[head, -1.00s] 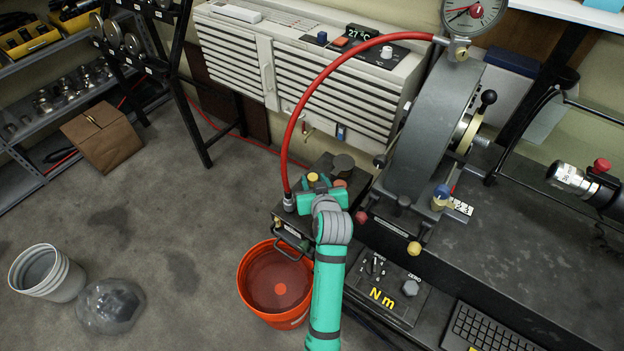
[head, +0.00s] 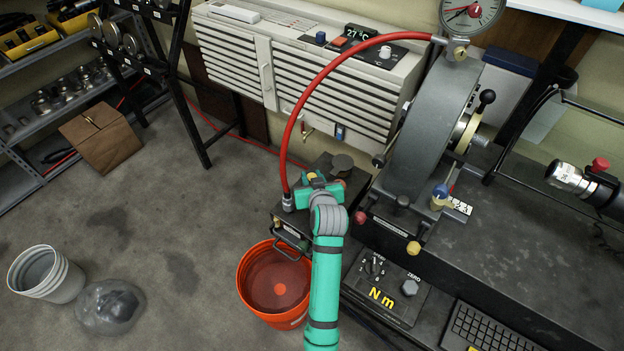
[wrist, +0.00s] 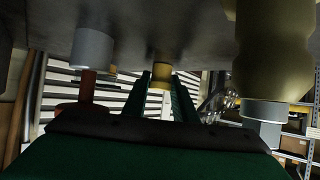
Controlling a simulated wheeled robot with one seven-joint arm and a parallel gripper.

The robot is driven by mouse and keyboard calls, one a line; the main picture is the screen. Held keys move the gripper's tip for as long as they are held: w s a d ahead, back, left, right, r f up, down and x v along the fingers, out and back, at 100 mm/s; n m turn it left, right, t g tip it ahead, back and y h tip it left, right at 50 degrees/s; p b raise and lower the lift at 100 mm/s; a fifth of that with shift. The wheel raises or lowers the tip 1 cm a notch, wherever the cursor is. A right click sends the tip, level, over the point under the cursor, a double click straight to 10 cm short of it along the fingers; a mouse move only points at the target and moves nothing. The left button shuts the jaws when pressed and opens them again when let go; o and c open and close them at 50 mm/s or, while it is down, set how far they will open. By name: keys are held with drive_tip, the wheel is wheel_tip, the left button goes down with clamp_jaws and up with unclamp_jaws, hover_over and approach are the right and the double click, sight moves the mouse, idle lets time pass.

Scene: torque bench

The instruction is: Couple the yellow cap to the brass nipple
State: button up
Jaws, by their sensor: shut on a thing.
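The yellow cap (wrist: 161,75) is between my gripper's (wrist: 160,88) two green fingers in the wrist view, and the jaws are shut on it. It lies close against a dark surface; I cannot tell whether it touches. In the head view my gripper (head: 317,188) is over the dark block at the bench's left end, with a bit of yellow (head: 312,176) at its tip. I cannot clearly make out the brass nipple; the cap and fingers may hide it. A large brass-coloured cylinder (wrist: 274,50) shows at the right of the wrist view.
A red hose (head: 293,130) rises from a grey fitting (head: 288,203) just left of my gripper. An orange bucket (head: 250,290) stands below. The grey wheel housing (head: 425,140) and small coloured knobs are to the right. A pale collar (wrist: 92,48) with a red stem is nearby.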

sight(312, 176)
drive_tip(key=shift+r, duration=0.1)
drive_tip(key=shift+w+r, duration=0.15)
drive_tip(key=shift+r, duration=0.7)
drive_tip(key=shift+s+r, duration=0.2)
drive_tip(key=shift+r, duration=1.15)
drive_tip(key=shift+w+r, duration=0.1)
drive_tip(key=shift+r, duration=0.05)
drive_tip(key=shift+a, duration=0.1)
